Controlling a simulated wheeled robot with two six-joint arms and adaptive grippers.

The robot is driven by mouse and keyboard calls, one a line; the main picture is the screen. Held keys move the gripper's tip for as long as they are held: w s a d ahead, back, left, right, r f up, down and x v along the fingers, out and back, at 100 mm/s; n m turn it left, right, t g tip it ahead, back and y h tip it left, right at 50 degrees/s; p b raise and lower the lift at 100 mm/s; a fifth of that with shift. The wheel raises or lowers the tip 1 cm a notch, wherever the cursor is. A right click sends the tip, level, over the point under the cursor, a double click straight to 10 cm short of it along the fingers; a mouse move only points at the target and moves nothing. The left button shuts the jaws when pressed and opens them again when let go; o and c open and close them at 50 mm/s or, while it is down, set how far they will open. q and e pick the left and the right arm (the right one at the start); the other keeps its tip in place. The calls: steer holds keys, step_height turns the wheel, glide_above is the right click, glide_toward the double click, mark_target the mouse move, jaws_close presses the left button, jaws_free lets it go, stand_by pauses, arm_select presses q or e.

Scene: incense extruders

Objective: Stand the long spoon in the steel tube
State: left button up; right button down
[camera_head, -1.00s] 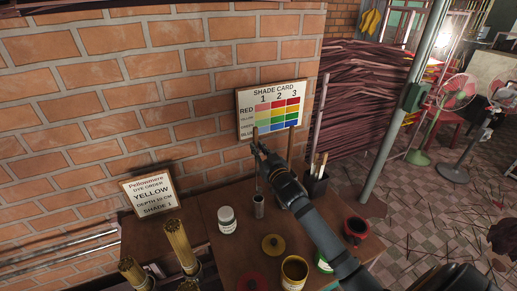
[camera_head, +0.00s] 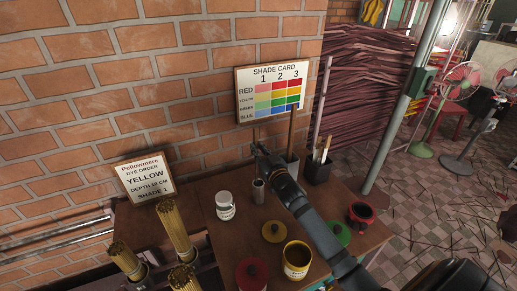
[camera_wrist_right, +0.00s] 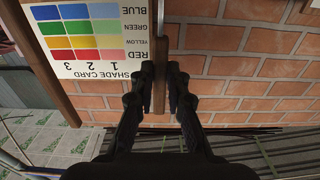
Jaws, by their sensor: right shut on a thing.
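The long spoon shows as a thin brown shaft (camera_head: 255,136), roughly upright, at my right gripper (camera_head: 257,150) in the head view. In the right wrist view the brown shaft (camera_wrist_right: 161,75) runs between the fingers of the right gripper (camera_wrist_right: 160,88), which is shut on it. The small steel tube (camera_head: 258,192) stands on the table just below the gripper. The spoon's lower end is too small and dark to tell whether it is inside the tube or above it. My left gripper is not in view.
A white jar (camera_head: 225,206) stands left of the tube. A yellow lid (camera_head: 274,231), a yellow tin (camera_head: 297,262) and a red pot (camera_head: 360,215) are nearer or to the right. A wooden stick (camera_head: 292,130) stands behind my right arm. The shade card (camera_head: 268,93) is behind.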

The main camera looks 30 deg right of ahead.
steer(key=shift+f, duration=0.15)
steer(key=c, duration=1.3)
jaws_free()
steer(key=shift+o, duration=0.2)
steer(key=s, duration=1.2)
steer(key=shift+a+f, duration=0.15)
steer(key=shift+a, duration=0.2)
